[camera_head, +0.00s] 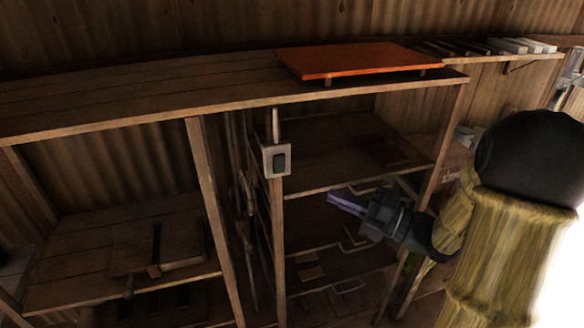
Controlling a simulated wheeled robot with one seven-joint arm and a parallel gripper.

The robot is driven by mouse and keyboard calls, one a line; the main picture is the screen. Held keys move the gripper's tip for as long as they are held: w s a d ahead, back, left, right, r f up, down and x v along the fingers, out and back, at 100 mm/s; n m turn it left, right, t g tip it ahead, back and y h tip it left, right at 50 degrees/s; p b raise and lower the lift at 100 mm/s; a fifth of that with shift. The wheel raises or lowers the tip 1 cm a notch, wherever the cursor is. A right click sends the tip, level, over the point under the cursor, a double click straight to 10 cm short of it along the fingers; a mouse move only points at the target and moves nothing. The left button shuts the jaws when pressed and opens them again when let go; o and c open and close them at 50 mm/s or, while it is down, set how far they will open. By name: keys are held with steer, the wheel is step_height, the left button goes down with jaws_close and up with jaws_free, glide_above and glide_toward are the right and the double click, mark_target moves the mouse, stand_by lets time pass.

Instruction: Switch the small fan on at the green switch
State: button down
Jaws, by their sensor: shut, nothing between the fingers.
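A switch (279,161) with a pale grey square plate and a dark, slightly greenish rocker sits on a wooden post of the shelving, near the middle of the head view. Whether the rocker is on or off I cannot tell. My gripper (330,198) is below and to the right of the switch, clearly apart from it in the picture. Its purple-grey fingers point left toward the post. They are shut and hold nothing. I cannot make out a small fan in this view.
An orange board (350,60) lies on the top shelf (130,90) above the switch. Open wooden shelves lie behind my gripper, with several small flat pieces on the lower ones. A slanted post (212,210) stands left of the switch.

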steer(key=p, duration=0.5)
glide_toward(275, 162)
steer(key=s+a, duration=0.1)
steer(key=a, duration=0.3)
steer(key=w, duration=0.1)
steer(key=w+p, duration=0.1)
steer(key=w+a+p, duration=0.1)
steer(key=w, duration=0.1)
steer(key=shift+r, duration=0.35)
